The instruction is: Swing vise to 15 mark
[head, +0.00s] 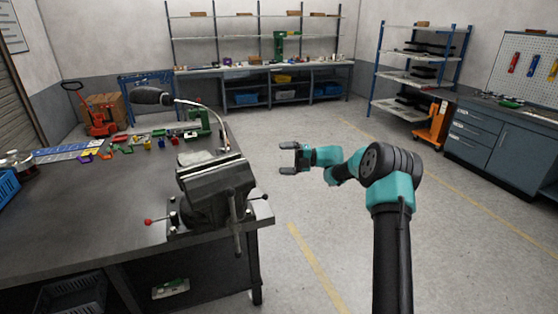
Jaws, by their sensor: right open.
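A dark grey bench vise (213,185) stands at the right corner of the workbench (95,220). A handle hangs down at its front right, and a lever with a red knob (149,221) sticks out to the left of its base. The marks on its base are too small to read. My right gripper (285,159) is open and empty, to the right of the vise and apart from it, over the floor beyond the bench edge. Its fingers point left. My left gripper is not in the view.
A lamp (150,96) with a bent neck rises behind the vise. A green tool (197,123) and several small coloured parts lie at the back of the bench. A blue crate (8,183) is at the left edge. The floor (300,215) right of the bench is clear.

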